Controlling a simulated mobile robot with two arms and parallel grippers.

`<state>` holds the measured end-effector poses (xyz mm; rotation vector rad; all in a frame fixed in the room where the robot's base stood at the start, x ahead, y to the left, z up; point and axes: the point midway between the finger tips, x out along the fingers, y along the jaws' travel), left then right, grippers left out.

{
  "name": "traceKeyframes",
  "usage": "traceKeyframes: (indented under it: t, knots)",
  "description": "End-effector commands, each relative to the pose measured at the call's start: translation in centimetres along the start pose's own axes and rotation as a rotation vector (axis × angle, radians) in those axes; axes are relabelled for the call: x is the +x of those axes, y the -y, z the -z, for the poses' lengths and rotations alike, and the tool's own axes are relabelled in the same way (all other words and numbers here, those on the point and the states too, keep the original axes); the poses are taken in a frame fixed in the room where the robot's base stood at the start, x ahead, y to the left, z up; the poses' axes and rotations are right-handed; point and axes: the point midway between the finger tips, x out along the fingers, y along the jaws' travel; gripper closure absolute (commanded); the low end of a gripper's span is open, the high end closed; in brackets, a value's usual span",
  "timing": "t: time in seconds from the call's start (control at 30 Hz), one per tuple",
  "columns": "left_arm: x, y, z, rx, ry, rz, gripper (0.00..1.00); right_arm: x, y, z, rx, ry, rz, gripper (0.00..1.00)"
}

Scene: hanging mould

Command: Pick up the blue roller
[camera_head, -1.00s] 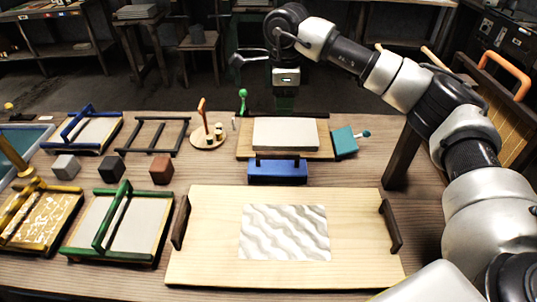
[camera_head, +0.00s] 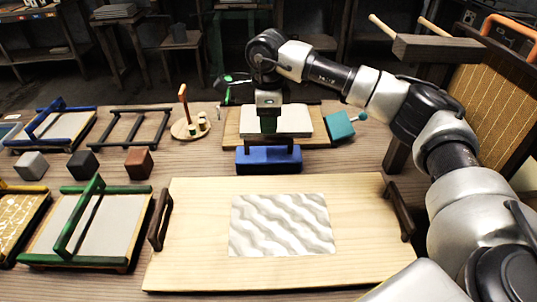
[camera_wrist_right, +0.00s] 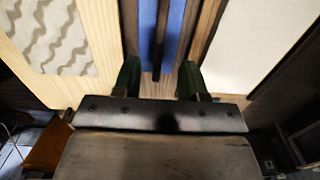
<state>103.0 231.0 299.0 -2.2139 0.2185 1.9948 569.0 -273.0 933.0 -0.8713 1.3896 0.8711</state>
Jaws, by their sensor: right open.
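The blue roller (camera_head: 268,159) lies behind the wooden board, in front of the white slab. It has a dark wooden handle bar along its upper side. My right gripper (camera_head: 268,125) hangs fingers down just above and behind the roller in the head view. In the right wrist view the gripper (camera_wrist_right: 160,80) is open, its green fingers apart and nothing held. The roller's blue body (camera_wrist_right: 173,38) and dark handle bars show ahead between the fingers. I cannot tell whether the fingers touch the handle. My left gripper is out of view.
A pale board (camera_head: 190,262) with a wavy patterned sheet (camera_head: 282,224) fills the front middle. The white slab (camera_head: 300,122) and a teal block (camera_head: 339,126) stand close to the gripper. Framed moulds and small cubes are at left. A woven panel (camera_head: 490,105) stands at right.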

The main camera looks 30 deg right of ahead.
Motion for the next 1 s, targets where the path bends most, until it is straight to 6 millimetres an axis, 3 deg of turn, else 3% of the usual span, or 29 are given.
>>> traceKeyframes:
  t: [0.27,0.5,0.83,1.0]
  knots:
    - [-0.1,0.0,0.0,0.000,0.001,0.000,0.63,2.5,-0.1,0.1,0.000,-0.002,-0.002,0.57]
    - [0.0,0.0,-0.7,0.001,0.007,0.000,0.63,6.0,-0.1,0.1,-0.001,-0.001,-0.002,0.57]
    - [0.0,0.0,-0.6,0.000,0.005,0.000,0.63,6.9,-0.1,0.1,-0.001,0.000,0.000,0.57]
    - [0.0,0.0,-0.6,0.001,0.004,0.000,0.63,6.9,-0.1,0.1,-0.001,0.000,0.000,0.82]
